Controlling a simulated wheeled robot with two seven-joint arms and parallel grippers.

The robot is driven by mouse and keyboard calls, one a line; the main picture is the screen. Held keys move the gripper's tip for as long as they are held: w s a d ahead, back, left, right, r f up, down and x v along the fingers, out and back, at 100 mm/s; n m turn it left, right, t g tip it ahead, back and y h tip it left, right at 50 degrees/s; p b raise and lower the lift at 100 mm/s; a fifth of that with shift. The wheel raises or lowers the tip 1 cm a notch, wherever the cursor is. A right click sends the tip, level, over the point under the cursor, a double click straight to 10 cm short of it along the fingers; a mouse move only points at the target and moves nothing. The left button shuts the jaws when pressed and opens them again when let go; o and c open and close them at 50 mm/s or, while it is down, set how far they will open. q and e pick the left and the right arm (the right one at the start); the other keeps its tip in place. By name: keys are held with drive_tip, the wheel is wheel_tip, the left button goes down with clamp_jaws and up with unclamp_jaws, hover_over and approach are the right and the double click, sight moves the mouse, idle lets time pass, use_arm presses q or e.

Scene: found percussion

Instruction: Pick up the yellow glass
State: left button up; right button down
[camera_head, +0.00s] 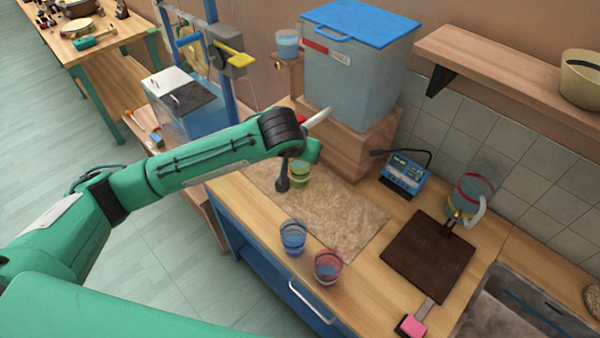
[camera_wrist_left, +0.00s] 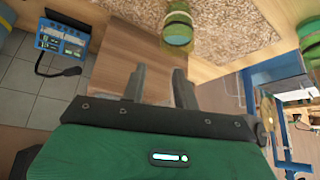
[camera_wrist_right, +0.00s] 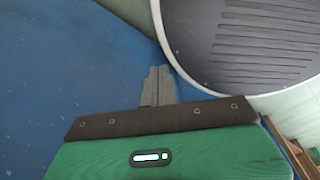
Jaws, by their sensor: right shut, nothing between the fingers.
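The yellow glass (camera_head: 301,174), yellow-green and clear, stands upright on the speckled mat (camera_head: 340,218) beside a dark, rod-like part below my left wrist. In the head view my left fingers are hard to make out. My right gripper (camera_wrist_right: 158,84) is shut and empty in the right wrist view.
A blue glass (camera_head: 293,240) and a red glass (camera_head: 328,267) stand near the counter's front edge. Behind is a wooden block (camera_head: 350,146) under a large lidded tub (camera_head: 355,75). A blue meter (camera_head: 402,174), jug (camera_head: 468,196) and dark board (camera_head: 428,256) are to the right.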

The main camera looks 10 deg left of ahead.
use_arm(q)
drive_tip(key=p, duration=0.1)
hover_over(300, 171)
drive_tip(key=d, duration=0.2)
wheel_tip(300, 171, down, 6)
drive_tip(key=p+x, duration=0.2)
drive_tip(key=x, duration=0.1)
drive_tip(key=shift+a+f+p, duration=0.1)
drive_tip(key=shift+f+p, duration=0.3)
drive_tip(key=shift+f, duration=0.1)
drive_tip(key=shift+w+f, duration=0.2)
drive_tip(key=shift+f, duration=0.2)
clamp_jaws()
idle(0.5)
